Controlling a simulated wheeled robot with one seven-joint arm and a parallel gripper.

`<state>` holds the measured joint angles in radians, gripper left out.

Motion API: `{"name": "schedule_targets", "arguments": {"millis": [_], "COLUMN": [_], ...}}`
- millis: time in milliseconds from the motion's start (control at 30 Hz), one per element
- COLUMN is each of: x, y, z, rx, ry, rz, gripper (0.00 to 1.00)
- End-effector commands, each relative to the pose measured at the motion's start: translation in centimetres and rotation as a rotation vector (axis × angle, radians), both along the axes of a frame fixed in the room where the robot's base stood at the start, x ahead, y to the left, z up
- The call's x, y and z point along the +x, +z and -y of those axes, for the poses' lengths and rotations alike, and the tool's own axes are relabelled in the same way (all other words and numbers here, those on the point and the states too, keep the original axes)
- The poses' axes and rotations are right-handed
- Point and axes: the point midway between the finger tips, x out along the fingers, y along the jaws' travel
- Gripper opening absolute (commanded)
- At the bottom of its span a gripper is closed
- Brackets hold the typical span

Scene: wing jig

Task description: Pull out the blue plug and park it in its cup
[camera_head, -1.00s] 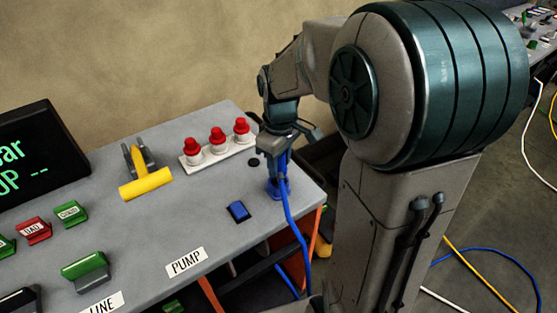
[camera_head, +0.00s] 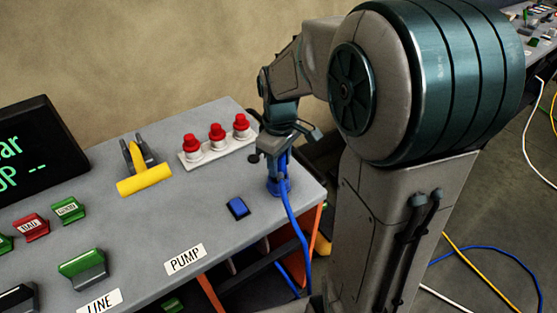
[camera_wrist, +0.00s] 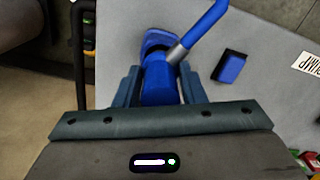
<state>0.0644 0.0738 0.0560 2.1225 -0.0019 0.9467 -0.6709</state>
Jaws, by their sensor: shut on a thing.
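My gripper (camera_head: 277,155) points down over the right end of the grey bench and is shut on the blue plug (camera_wrist: 158,84). In the wrist view the plug's body lies between the two fingers (camera_wrist: 160,76). Its blue cable leaves through a grey collar and hangs over the bench's front edge in the head view. A blue cup-like ring (camera_head: 279,188) stands on the bench right under the plug; it also shows beyond the plug in the wrist view (camera_wrist: 155,37). I cannot tell how deep the plug sits in it.
A small blue block (camera_head: 237,209) lies left of the ring. Several red-topped knobs (camera_head: 217,133) stand on a white strip behind. A yellow-handled lever (camera_head: 144,181), green and red switches and a dark screen (camera_head: 30,150) are farther left. A dark round spot (camera_head: 253,159) is near the gripper.

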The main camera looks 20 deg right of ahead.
Motion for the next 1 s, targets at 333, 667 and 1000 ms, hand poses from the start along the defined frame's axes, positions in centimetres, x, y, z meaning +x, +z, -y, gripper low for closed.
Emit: {"name": "schedule_targets", "arguments": {"millis": [333,667,1000], "x": [0.0,0.0,0.0], "y": [-0.8,-1.4,-1.7], "z": [0.0,0.0,0.0], "rx": [0.000,0.000,0.000], "ry": [0.000,0.000,0.000], "rz": [0.000,0.000,0.000], "gripper": [0.15,0.15,0.39]}}
